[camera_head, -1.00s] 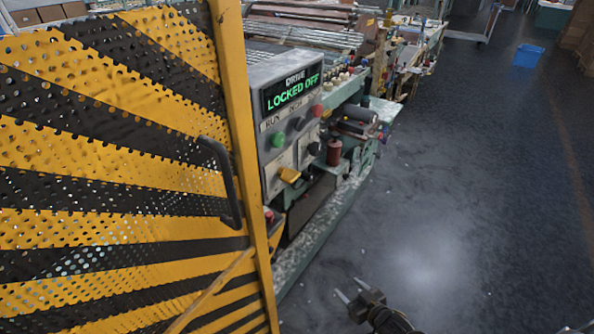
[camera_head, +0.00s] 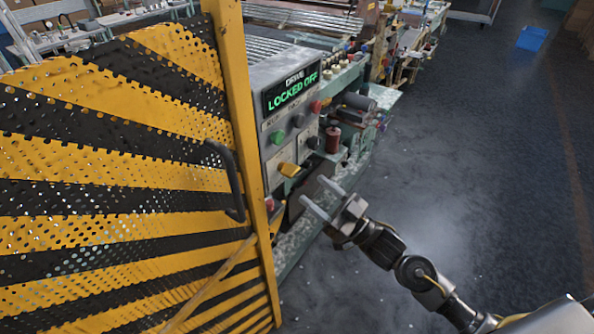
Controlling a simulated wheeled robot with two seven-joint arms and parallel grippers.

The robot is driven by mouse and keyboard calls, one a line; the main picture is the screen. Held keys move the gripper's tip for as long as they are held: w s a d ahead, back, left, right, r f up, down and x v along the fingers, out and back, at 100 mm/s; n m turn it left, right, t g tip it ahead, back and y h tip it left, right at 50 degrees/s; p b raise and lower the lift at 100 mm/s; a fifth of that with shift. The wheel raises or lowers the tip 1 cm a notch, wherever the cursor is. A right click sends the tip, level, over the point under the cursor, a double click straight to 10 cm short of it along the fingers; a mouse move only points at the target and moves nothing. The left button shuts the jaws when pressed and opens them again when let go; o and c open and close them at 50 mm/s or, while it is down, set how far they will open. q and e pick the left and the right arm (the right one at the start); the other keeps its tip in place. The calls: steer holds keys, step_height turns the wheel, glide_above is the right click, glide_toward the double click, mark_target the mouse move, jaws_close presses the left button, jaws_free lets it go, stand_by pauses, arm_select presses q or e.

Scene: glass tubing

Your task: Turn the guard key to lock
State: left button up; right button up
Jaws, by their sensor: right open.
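The yellow guard key (camera_head: 288,169) sits on the front of the grey control panel (camera_head: 268,142), low on its face. The panel's display (camera_head: 292,91) reads "DRIVE LOCKED OFF" in green letters. My right gripper (camera_head: 315,198) comes in from the lower right. It is open and empty, its two fingers pointing up and left toward the panel. Its fingertips are just below and right of the key and look apart from it. My left gripper is not in view.
The yellow and black perforated guard (camera_head: 110,180) with its dark handle (camera_head: 228,180) stands directly left of the panel. Green, black and red buttons sit above the key. A red spool (camera_head: 333,140) is right of the panel. The floor at right is open, with a blue bin (camera_head: 532,38) far off.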

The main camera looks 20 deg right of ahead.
mark_target(295, 174)
steer(key=p+x, duration=0.2)
steer(key=x, duration=0.5)
steer(key=c, duration=1)
steer(key=shift+f, duration=0.1)
